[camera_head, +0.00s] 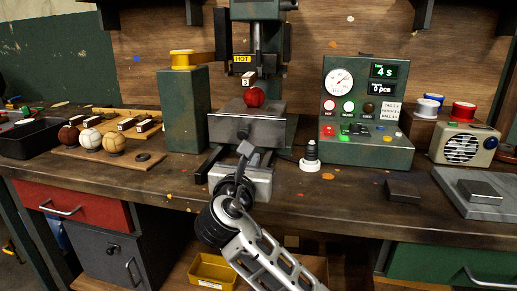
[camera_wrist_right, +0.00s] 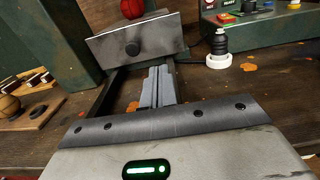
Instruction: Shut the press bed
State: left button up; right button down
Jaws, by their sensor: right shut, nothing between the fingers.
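The press bed (camera_head: 245,130) is a grey metal block with a dark round knob on its front face, which shows in the wrist view (camera_wrist_right: 170,42). A red ball (camera_head: 254,97) rests on top of it, and its lower part shows in the wrist view (camera_wrist_right: 132,9). Dark rails (camera_wrist_right: 98,108) run out in front of the bed. My right gripper (camera_head: 243,146) is shut and empty, pointing at the bed's front. In the wrist view its fingertips (camera_wrist_right: 158,70) appear just below the front face; I cannot tell if they touch it. My left gripper is out of view.
The green press column (camera_head: 184,112) stands left of the bed. A black-and-white stamp-like piece (camera_head: 311,156) and the control panel (camera_head: 368,110) are at right. Several balls on a board (camera_head: 90,140) lie at left.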

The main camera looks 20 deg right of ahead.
aim_at(267, 132)
jog(key=shift+w+d+r, duration=0.15)
jog(key=shift+w+d, duration=0.05)
jog(key=shift+w, duration=0.05)
jog(key=b+x, duration=0.1)
jog(key=x, duration=1.1)
jog(key=shift+s+b, duration=0.1)
jog(key=shift+b, duration=0.3)
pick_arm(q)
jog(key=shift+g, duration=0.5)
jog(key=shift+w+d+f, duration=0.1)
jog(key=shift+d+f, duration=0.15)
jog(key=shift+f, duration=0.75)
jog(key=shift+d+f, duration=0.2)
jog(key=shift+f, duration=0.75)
pick_arm(e)
jog(key=shift+w+d, duration=0.4)
jog(key=shift+w, duration=0.1)
